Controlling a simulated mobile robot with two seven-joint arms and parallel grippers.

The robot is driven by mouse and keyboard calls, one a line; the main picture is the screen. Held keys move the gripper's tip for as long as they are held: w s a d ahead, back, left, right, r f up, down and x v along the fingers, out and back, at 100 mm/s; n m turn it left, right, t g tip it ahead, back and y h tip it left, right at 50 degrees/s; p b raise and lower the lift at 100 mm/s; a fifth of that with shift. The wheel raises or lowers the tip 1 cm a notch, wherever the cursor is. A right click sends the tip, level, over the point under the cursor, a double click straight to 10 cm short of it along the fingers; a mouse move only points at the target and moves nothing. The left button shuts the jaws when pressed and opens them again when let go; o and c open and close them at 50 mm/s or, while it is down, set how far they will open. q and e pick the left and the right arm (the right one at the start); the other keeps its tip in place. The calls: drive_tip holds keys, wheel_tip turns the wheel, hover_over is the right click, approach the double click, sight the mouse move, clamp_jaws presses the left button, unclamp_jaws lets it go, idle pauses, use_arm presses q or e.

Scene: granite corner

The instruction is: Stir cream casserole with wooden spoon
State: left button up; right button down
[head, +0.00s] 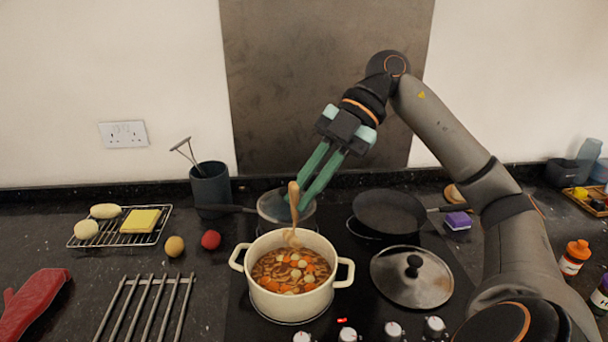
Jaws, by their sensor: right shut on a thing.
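The cream casserole (290,305) stands on the hob at the front, with two side handles and no lid on it. It holds a brown stew with orange and pale chunks. The wooden spoon (293,196) is upright, its handle above the pot and its lower end reaching down to the stew. My right gripper (297,207) comes down from the upper right, its green fingers shut on the spoon's handle above the pot. My left gripper is not in view.
A dark frying pan (390,213) and a metal lid (412,277) lie right of the pot. A smaller pan (286,206) sits behind it. A utensil pot (211,187), wire rack (142,239), trivet (146,308) and red mitt (35,300) are left. Bottles (574,257) stand far right.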

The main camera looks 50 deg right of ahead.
wheel_tip(320, 180, down, 12)
drive_tip(key=w+d+b, duration=0.1)
drive_tip(key=w+b, duration=0.1)
drive_tip(key=b, duration=0.5)
drive_tip(key=shift+d+f, duration=0.2)
drive_tip(key=shift+d, duration=0.2)
idle(0.5)
